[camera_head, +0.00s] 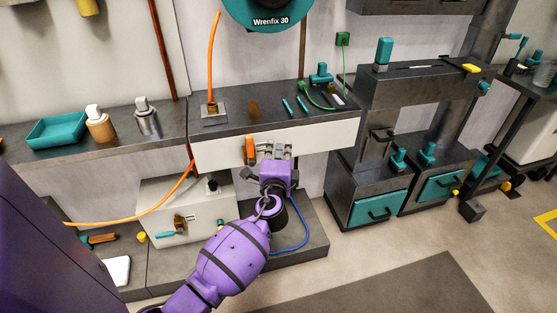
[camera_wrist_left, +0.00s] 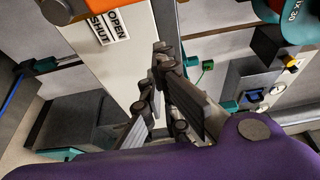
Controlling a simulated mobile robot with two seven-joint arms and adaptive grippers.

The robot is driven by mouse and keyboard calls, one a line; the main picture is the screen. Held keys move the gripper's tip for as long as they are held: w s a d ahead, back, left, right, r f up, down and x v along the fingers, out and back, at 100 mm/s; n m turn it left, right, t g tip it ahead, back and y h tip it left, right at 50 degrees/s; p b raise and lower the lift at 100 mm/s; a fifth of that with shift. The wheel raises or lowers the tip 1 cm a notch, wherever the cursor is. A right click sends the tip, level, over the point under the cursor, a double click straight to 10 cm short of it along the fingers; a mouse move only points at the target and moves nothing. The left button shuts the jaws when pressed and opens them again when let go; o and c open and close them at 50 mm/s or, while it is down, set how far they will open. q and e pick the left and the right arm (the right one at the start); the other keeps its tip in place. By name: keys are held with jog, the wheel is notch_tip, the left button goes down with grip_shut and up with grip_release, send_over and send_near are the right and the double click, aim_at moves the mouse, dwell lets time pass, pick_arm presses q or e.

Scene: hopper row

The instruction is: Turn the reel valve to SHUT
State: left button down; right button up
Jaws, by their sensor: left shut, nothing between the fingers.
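An orange valve handle (camera_head: 250,149) stands upright on the white front panel under the grey shelf. In the left wrist view an orange part (camera_wrist_left: 52,8) shows at the top left edge, cut off by the frame. A label reading OPEN and SHUT (camera_wrist_left: 110,26) is beside it. I cannot tell which word the handle points at. My left gripper (camera_head: 277,148) is in front of the panel, just right of the orange handle, and appears apart from it. In the left wrist view its fingers (camera_wrist_left: 160,60) are closed together and empty. My right gripper is not in view.
A teal reel marked Wrenfix 30 (camera_head: 268,14) hangs above the shelf (camera_head: 285,125). An orange hose (camera_head: 213,55) drops to a plate on the shelf. A white box (camera_head: 165,200) stands below. A teal tray (camera_head: 57,131) and two bottles are at left. Floor is open at right.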

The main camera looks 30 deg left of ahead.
aim_at(250, 151)
pick_arm(q)
jog(key=shift+s+a, duration=0.6)
jog(key=shift+s, duration=0.2)
jog(key=shift+s+a, duration=0.55)
jog(key=shift+s, duration=0.25)
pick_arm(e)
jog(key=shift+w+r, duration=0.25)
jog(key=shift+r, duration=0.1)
pick_arm(q)
jog(key=shift+f, duration=0.1)
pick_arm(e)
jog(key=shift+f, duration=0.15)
